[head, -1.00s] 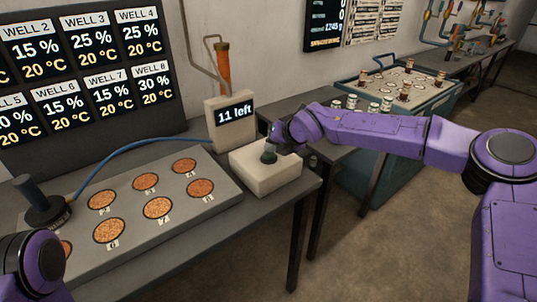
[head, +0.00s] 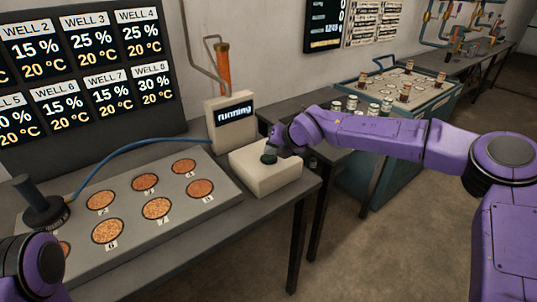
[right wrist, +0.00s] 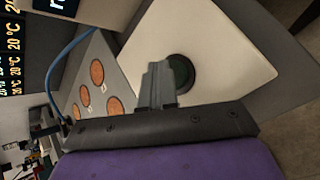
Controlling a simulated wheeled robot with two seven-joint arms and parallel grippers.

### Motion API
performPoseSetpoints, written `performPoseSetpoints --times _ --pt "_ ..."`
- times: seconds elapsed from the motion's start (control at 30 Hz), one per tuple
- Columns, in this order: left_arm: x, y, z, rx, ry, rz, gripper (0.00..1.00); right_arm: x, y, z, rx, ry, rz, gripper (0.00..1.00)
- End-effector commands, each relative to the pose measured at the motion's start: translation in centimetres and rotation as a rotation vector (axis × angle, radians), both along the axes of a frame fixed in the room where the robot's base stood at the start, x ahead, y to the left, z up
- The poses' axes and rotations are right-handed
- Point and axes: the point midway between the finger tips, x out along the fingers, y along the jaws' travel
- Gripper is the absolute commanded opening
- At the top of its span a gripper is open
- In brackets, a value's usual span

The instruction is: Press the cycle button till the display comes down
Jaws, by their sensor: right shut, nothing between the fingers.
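The box's upright display (head: 236,114) reads "running". My right gripper (head: 273,147) is at the button, its fingers shut and empty.
A grey plate (head: 222,190) with several round copper-coloured wells lies left of the button box. A black handled tool (head: 38,203) with a blue cable stands at its far left. A well screen (head: 85,70) stands behind. A teal cart (head: 435,100) with jars stands to the right.

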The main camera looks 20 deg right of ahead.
Motion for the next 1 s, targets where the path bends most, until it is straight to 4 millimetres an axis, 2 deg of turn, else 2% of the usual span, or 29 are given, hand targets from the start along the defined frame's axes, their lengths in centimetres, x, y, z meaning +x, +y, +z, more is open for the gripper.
performPoseSetpoints --times 0.37,0.73,1.0 --pt "0.0 0.0 1.6 0.0 0.0 0.0 0.67 0.0 0.0 1.9 -0.001 0.002 -0.001 0.0" --pt "0.0 0.0 1.6 0.0 0.0 0.0 0.67 0.0 0.0 2.1 -0.001 0.0 -0.001 0.0" --pt "0.0 0.0 3.6 0.0 0.0 0.0 0.67 0.0 0.0 4.7 0.001 -0.001 0.0 0.0"
